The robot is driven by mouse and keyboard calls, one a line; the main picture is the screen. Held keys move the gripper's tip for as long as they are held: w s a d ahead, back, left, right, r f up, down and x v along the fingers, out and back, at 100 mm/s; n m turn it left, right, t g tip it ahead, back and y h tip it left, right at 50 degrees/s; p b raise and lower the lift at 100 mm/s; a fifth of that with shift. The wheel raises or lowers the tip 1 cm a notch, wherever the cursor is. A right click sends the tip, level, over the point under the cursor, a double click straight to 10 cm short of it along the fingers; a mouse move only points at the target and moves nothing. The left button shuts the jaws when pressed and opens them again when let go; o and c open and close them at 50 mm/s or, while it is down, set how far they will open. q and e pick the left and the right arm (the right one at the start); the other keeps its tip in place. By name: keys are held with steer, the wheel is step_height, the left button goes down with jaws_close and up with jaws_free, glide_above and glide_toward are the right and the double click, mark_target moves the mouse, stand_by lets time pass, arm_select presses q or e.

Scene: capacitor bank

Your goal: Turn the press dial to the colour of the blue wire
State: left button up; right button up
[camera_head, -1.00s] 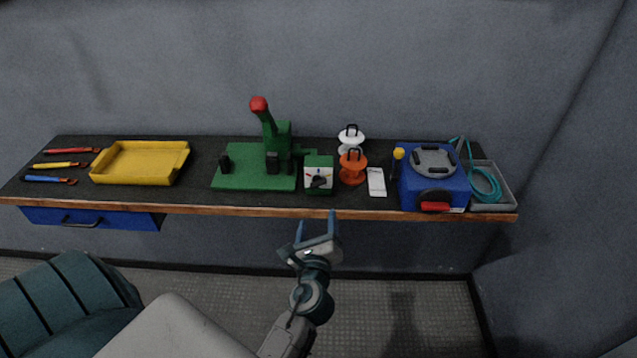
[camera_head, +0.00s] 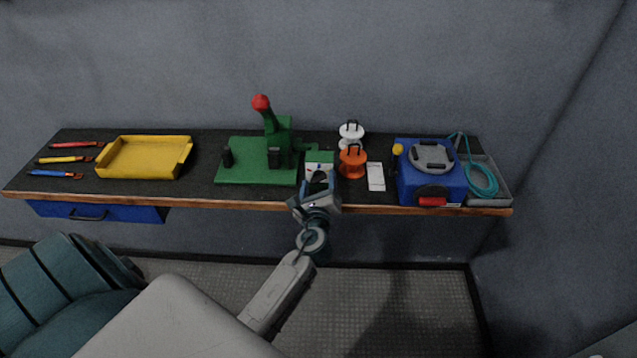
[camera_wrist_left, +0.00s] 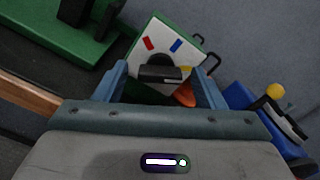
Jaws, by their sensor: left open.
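The green press (camera_head: 255,165) stands mid-bench with its red-knobbed lever upright. Its dial box (camera_head: 320,157) is at its right side. In the left wrist view the white dial face (camera_wrist_left: 163,50) has red, blue and yellow marks. The black dial knob (camera_wrist_left: 160,75) lies roughly level across the picture; I cannot tell which mark it points to. My left gripper (camera_head: 319,181) is open in front of the dial box, with its fingers on either side of the knob in the left wrist view; contact is unclear. A coiled teal-blue wire (camera_head: 485,182) lies at the grey tray, far right.
An orange spool (camera_head: 352,163) and a white spool (camera_head: 351,131) stand right of the dial box. A white card (camera_head: 376,177) lies beside them. A blue machine (camera_head: 431,183) stands farther right. A yellow tray (camera_head: 145,158) and several hand tools are at left.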

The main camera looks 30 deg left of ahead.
steer(key=shift+a, duration=0.1)
arm_select(q)
steer(key=shift+c, duration=1.3)
steer(key=c, duration=0.7)
arm_select(e)
steer(key=shift+a, duration=0.2)
steer(key=shift+f, duration=0.15)
